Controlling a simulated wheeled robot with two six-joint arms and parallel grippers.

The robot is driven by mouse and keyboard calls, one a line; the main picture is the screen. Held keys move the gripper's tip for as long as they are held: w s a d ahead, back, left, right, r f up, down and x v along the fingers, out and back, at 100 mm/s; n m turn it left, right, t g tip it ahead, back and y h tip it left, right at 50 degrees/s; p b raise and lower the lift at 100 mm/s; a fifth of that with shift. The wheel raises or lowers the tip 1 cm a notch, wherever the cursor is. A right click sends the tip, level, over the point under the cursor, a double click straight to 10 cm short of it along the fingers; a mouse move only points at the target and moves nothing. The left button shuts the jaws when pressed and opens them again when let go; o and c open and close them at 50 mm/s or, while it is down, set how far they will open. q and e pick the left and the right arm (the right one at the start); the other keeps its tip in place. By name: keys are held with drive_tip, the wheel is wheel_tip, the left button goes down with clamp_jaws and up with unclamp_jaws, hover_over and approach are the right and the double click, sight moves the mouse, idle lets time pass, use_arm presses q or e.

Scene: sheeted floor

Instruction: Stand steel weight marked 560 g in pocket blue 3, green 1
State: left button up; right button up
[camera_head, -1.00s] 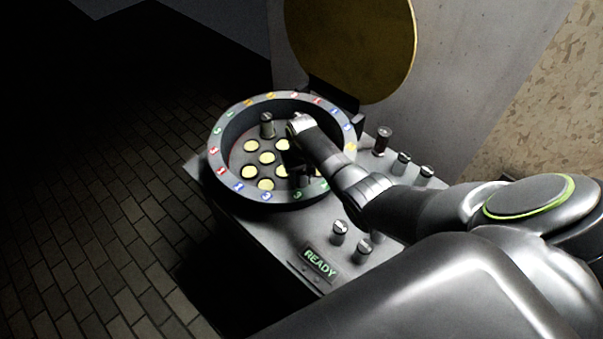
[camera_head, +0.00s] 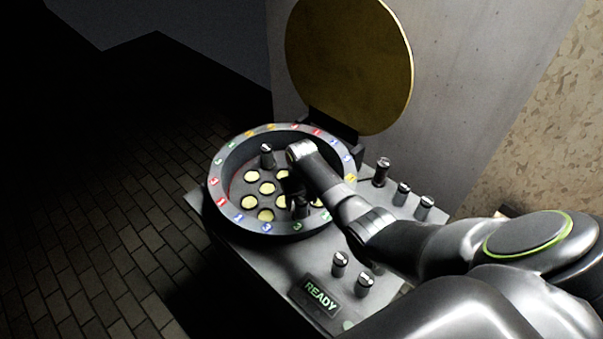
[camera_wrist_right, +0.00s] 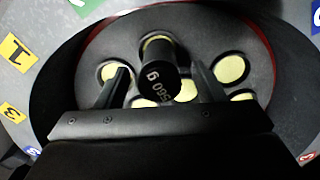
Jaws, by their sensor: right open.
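The steel weight marked 560 g (camera_wrist_right: 160,78) stands in the round tray, its dark side and white lettering seen between my right fingers in the right wrist view. It seems to be the dark cylinder (camera_head: 301,209) at the tray's near right in the head view, seated at a pocket. My right gripper (camera_head: 293,190) is open, with one finger on each side of the weight and visible gaps. The round tray (camera_head: 225,216) has coloured numbers on its rim and several pockets with pale yellow bottoms. I cannot read which pocket the weight is in. My left gripper is out of view.
Another weight (camera_head: 267,156) stands in the tray's far left. Several weights stand on the grey bench, such as one (camera_head: 382,172) at right and one (camera_head: 340,263) in front. A READY sign (camera_head: 320,293) is at the front. A raised gold lid (camera_head: 350,65) stands behind.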

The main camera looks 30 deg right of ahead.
wheel_tip(320, 180, up, 15)
drive_tip(key=b, duration=0.1)
drive_tip(key=shift+f, duration=0.15)
